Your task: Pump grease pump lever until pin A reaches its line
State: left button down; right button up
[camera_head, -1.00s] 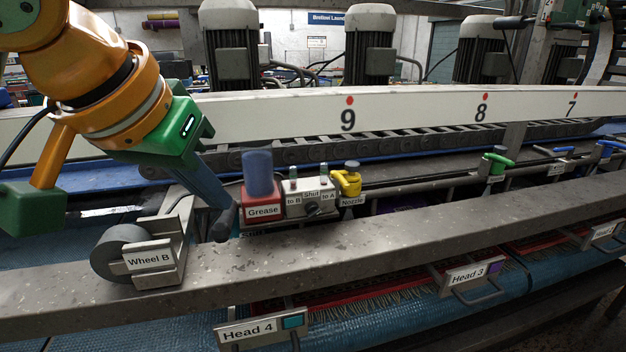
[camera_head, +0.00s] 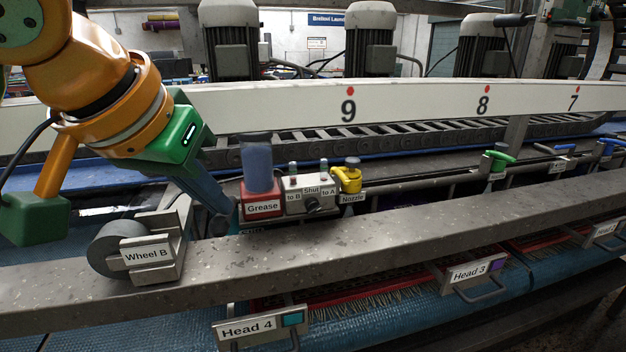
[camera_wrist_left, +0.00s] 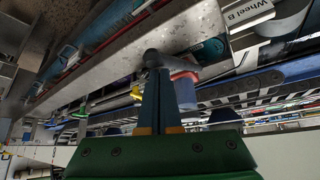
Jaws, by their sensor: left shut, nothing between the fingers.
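The grease pump is a red box (camera_head: 262,204) labelled Grease with a blue cylinder (camera_head: 257,166) on top. To its right is a grey block (camera_head: 308,196) labelled "Shut", "to B" and "to A", with two short pins on top. The right pin (camera_head: 323,164) stands by the "to A" text; its line is too small to make out. My left gripper (camera_head: 230,209) is shut and empty, its tips just left of the red box. In the left wrist view, a grey lever (camera_wrist_left: 180,63) shows at the fingertips (camera_wrist_left: 152,68); contact is unclear. The head view hides the lever.
A Wheel B bracket (camera_head: 152,254) stands on the grey beam (camera_head: 330,234) left of the pump. A yellow nozzle valve (camera_head: 348,179) is just right of the grey block. Head 4 (camera_head: 262,327) and Head 3 (camera_head: 470,272) handles hang below the beam.

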pick_arm(q)
jog(key=shift+f+b, duration=2.15)
jog(key=shift+f, duration=1.05)
notch_tip(320, 180, up, 11)
jog(key=p, duration=1.2)
jog(key=shift+f, duration=0.35)
